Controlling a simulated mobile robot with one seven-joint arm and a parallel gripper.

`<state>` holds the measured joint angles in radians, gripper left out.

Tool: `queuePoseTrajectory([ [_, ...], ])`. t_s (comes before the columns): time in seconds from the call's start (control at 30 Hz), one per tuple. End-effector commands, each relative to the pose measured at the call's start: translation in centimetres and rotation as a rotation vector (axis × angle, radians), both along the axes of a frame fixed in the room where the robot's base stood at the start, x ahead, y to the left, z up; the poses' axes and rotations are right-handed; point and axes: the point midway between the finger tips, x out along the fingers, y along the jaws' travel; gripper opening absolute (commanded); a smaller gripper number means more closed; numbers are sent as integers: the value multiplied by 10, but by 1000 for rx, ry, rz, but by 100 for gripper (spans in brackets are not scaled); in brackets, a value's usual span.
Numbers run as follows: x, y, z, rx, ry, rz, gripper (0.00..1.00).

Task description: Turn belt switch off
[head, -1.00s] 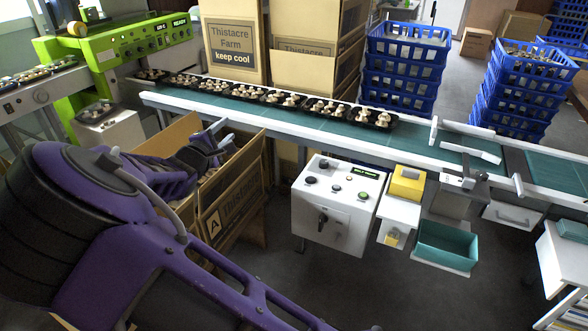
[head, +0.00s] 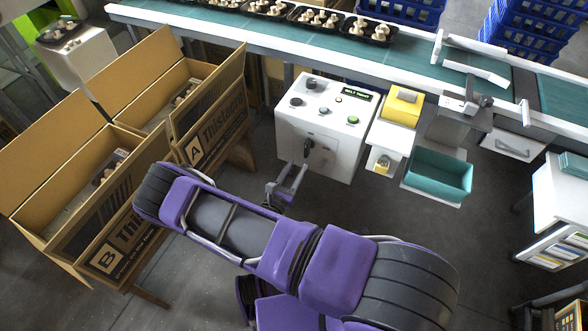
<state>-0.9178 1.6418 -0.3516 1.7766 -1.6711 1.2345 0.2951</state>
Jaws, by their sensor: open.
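The white control box (head: 327,140) stands in front of the conveyor belt (head: 410,65) near the middle of the head view. A black rotary switch (head: 307,147) is on its front face. My gripper (head: 292,172) is open and empty, just below and in front of the switch, fingers pointing up toward the box face. I cannot tell whether a finger touches the switch.
Open cardboard boxes A (head: 205,125) and B (head: 90,200) stand left of my arm. Mushroom punnets (head: 320,20) sit on the belt. A yellow box (head: 403,105) and a teal bin (head: 440,173) are right of the control box.

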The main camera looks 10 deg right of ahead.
Motion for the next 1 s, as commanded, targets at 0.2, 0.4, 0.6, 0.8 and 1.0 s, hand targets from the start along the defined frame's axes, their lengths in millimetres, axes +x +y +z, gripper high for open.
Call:
queuePoseTrajectory([
  [0.2,21,-16,-1,2,-3,-3,42],
  [0.4,40,-29,-1,3,-3,-2,42],
  [0.6,52,-38,0,3,-1,-1,42],
  [0.8,57,-41,1,2,-2,-1,42],
  [1.0,57,-41,1,2,-2,-1,42],
])
